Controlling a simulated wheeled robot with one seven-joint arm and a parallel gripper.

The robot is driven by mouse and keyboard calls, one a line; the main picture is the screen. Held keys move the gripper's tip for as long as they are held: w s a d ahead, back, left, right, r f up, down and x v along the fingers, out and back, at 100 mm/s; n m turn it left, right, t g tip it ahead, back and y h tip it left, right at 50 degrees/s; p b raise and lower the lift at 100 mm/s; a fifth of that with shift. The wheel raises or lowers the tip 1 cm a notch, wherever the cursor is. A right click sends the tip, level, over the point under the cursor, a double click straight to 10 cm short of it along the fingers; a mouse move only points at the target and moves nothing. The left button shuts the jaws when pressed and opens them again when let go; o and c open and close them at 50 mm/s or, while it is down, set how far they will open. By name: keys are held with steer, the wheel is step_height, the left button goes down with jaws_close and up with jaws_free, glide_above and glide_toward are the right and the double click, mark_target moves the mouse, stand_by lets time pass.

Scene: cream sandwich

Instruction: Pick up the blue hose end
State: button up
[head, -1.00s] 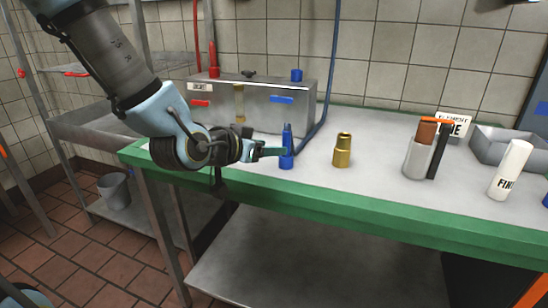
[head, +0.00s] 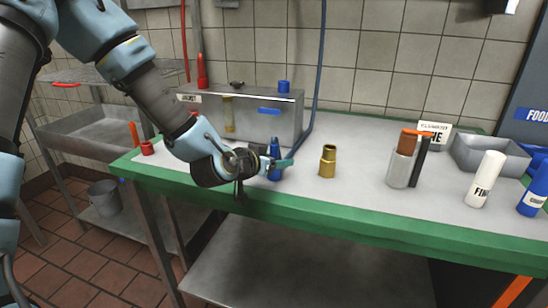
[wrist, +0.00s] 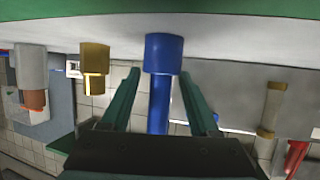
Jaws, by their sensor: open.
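The blue hose end (head: 275,151) stands upright on the green-edged table, near its front left. In the wrist view the blue hose end (wrist: 164,57) shows upside down, its wide base against the tabletop and its narrow part running down between the fingers. My gripper (head: 279,164) is at the hose end, low over the table. In the wrist view my gripper (wrist: 162,92) is open, with one green finger on each side of the hose end. I see gaps between the fingers and the blue body. Part of the hose end is hidden behind the gripper in the head view.
A brass fitting (head: 327,161) stands just right of the hose end. A grey steel box (head: 255,121) is behind, with a blue hose (head: 318,80) beside it. A silver-and-orange cylinder (head: 402,162) and white bottle (head: 485,180) stand further right.

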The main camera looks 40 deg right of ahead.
steer(key=shift+x, duration=0.9)
jaws_close()
